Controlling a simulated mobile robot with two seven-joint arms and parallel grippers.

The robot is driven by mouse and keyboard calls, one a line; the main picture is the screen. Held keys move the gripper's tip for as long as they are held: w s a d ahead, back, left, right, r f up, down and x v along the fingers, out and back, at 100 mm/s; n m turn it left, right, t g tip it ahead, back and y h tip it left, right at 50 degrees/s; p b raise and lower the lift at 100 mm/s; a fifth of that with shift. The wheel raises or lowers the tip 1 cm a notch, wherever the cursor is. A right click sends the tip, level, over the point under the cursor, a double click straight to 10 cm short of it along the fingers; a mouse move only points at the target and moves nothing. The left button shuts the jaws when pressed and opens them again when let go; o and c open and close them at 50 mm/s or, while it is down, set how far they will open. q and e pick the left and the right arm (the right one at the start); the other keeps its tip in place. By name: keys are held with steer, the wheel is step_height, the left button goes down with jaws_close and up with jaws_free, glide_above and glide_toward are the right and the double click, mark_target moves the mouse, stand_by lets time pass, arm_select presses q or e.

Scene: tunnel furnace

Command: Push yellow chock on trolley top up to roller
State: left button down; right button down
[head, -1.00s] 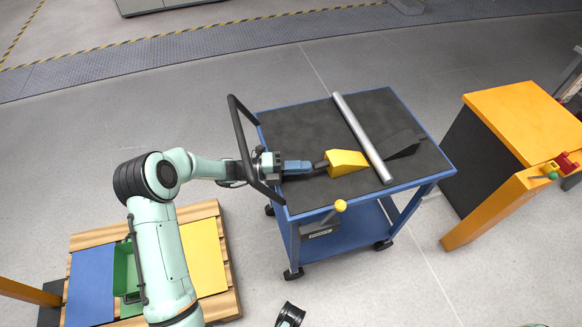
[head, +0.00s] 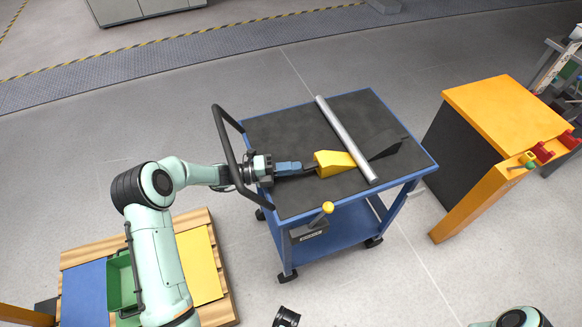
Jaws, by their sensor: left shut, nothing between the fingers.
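The yellow chock (head: 334,163) lies on the dark top of the blue-rimmed trolley (head: 285,195). Its tall end faces left and its thin end points right, at the silver roller (head: 346,138). The thin end looks against the roller or very close; I cannot tell which. The roller lies across the trolley top, with a black chock (head: 385,144) on its far right side. My left gripper (head: 312,169) is shut, with its tips at the yellow chock's tall left end, touching it or nearly so.
The trolley's black push handle (head: 222,145) rises at its left, close to my left wrist. A yellow knob (head: 328,207) sticks out at the front. An orange bench (head: 505,110) stands to the right. A wooden pallet (head: 218,270) lies at lower left.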

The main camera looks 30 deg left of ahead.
arm_select(q)
steer(key=v, duration=1.3)
steer(key=shift+p, duration=0.4)
arm_select(e)
steer(key=shift+s+r, duration=0.1)
steer(key=shift+r, duration=0.2)
arm_select(q)
steer(key=shift+s+a, duration=0.1)
steer(key=shift+s, duration=0.15)
arm_select(e)
steer(key=shift+s, duration=0.1)
